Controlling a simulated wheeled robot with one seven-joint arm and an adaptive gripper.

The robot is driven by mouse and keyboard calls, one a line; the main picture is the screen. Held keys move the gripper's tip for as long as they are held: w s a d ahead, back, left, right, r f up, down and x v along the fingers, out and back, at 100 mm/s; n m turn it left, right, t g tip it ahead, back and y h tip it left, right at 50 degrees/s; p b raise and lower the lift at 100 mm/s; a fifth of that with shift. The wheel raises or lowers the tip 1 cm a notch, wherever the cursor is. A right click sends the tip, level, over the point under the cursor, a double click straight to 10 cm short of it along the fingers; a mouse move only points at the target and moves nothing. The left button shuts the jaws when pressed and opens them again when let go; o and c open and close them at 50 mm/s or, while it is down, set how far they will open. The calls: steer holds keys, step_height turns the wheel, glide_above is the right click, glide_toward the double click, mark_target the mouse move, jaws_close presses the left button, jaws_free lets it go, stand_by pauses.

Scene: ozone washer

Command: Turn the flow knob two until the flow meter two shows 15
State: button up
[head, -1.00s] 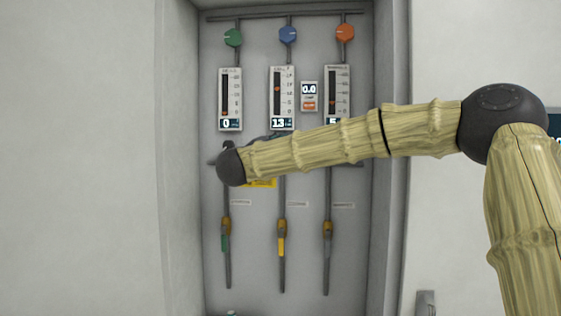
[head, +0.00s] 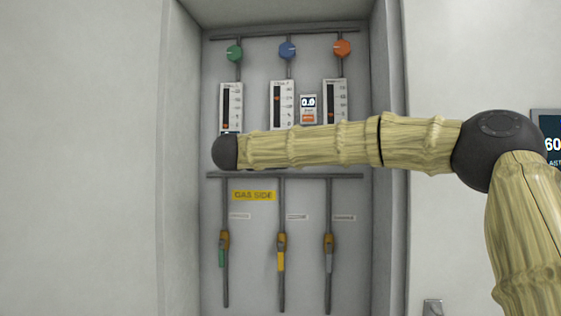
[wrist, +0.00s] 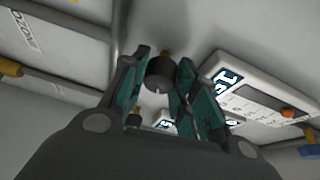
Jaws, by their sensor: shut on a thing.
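Flow meter two (head: 282,93) is the middle white scale on the panel, with an orange float. In the head view my arm hides its number display. In the wrist view the same meter (wrist: 262,95) shows tilted at the right, its lit digits looking like 15, though the angle makes the second digit uncertain. A small dark round knob (wrist: 160,73), seemingly flow knob two, sits between the fingertips. My gripper (wrist: 163,75) is shut on this knob. In the head view my arm hides the gripper and knob.
Green (head: 235,53), blue (head: 287,50) and orange (head: 342,48) round knobs sit above the meters. Flow meter one (head: 231,104) and three (head: 335,100) flank it. Lever valves hang on pipes below. Recess walls stand close on both sides.

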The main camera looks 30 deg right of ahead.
steer(key=shift+f, duration=0.3)
steer(key=o, duration=0.9)
steer(key=shift+c, duration=0.2)
steer(key=shift+o, duration=0.7)
steer(key=shift+r, duration=0.15)
steer(key=v, duration=1.2)
steer(key=shift+d, duration=0.1)
